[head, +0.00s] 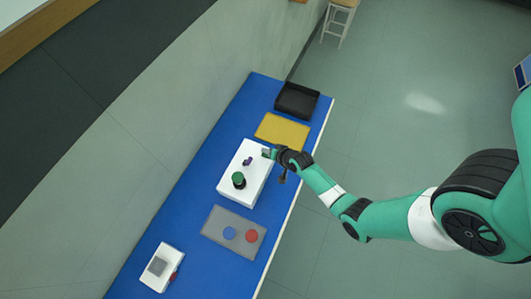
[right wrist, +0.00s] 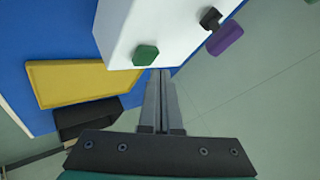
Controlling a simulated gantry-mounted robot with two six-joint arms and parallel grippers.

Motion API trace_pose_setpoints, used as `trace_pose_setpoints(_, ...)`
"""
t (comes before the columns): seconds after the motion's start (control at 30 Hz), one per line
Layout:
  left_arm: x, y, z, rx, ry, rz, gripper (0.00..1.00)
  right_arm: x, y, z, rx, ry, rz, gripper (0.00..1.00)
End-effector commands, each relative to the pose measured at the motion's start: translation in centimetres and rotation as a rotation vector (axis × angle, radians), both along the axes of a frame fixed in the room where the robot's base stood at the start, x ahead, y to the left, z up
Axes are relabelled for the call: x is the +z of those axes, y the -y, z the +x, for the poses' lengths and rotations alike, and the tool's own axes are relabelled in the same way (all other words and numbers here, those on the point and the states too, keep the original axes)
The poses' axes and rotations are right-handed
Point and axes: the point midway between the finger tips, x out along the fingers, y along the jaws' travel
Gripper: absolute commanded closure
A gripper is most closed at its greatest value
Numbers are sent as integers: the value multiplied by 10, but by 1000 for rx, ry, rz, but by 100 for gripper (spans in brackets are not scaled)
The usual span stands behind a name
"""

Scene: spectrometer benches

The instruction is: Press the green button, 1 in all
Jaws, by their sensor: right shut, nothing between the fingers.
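In the head view a white box (head: 233,166) lies on the blue table. A green round button (head: 239,180) on a dark base stands on it, with a small purple knob (head: 247,161) beside it. In the right wrist view a green many-sided button (right wrist: 145,55) sits at the edge of the white box (right wrist: 150,20). I cannot tell whether it is the same green part. My right gripper (head: 266,153) is shut and empty at the box's yellow-tray end. Its fingertips (right wrist: 160,72) appear just below the green piece; contact cannot be told. My left gripper is out of view.
A yellow tray (head: 282,130) and a black tray (head: 297,100) lie beyond the box. A grey panel (head: 216,222) with blue and red discs and a small white device (head: 161,268) lie nearer. A purple cylinder (right wrist: 226,38) on a black stem shows in the wrist view.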

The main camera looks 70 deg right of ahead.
Motion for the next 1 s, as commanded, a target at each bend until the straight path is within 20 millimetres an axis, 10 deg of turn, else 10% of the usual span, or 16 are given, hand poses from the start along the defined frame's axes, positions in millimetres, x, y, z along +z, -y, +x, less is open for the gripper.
trace_pose_setpoints(1.0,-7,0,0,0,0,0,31,-8,0,0,0,0,0,100)
